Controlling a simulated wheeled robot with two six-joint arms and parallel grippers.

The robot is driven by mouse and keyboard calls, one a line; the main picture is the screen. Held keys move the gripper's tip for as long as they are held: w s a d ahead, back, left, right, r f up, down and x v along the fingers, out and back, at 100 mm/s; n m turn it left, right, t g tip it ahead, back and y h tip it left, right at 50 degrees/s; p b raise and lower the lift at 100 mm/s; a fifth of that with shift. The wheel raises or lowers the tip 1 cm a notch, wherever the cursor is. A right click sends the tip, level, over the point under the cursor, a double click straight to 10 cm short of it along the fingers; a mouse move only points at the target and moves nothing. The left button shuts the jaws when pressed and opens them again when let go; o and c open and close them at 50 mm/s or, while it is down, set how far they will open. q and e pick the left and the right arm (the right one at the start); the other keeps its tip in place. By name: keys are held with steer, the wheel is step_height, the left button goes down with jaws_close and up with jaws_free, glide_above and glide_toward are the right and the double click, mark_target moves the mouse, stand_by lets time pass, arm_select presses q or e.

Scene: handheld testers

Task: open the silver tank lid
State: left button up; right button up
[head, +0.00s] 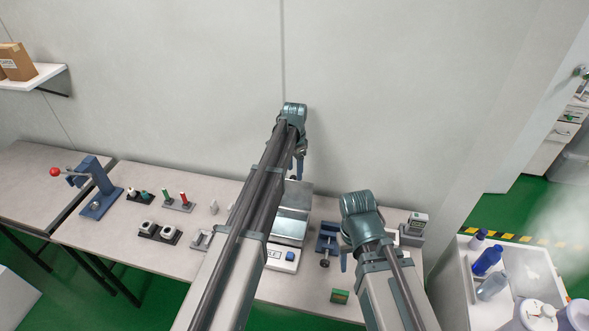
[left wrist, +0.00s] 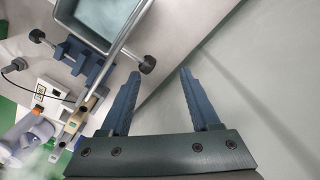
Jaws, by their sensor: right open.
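The silver tank (head: 288,228) stands near the back of the table, partly hidden behind my left arm in the head view. In the left wrist view, the tank (left wrist: 80,32) is at the top, with its grey-blue inside showing. A thin silver strip beside it looks like the lid (left wrist: 128,28) seen edge-on; its exact angle is hard to tell. My left gripper (head: 300,170) is high at the tank's far side, by the wall. Its jaws (left wrist: 160,74) are apart and empty, clear of the strip. My right gripper (head: 344,262) is open, low, right of the tank.
A blue vise-like tool (head: 326,243) stands right of the tank. A white device with a blue button (head: 290,255) lies in front of it. A lever press (head: 97,190) is far left. The back wall is close.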

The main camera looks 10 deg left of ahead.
arm_select(q)
step_height(320, 180, up, 11)
steer(key=p, duration=1)
steer(key=s+d+f+n+b, duration=0.2)
steer(key=s+d, duration=0.1)
steer(key=s, duration=0.7)
steer(key=s+d+f+n+b, duration=0.1)
steer(key=s+d+f+b, duration=0.1)
steer(key=s, duration=0.9)
steer(key=s+d+f+n+y+b, duration=0.1)
steer(key=s+d, duration=0.3)
steer(key=s, duration=0.6)
steer(key=shift+s+d+f+n+b, duration=0.4)
steer(key=shift+n+b, duration=0.1)
steer(key=shift+n, duration=0.3)
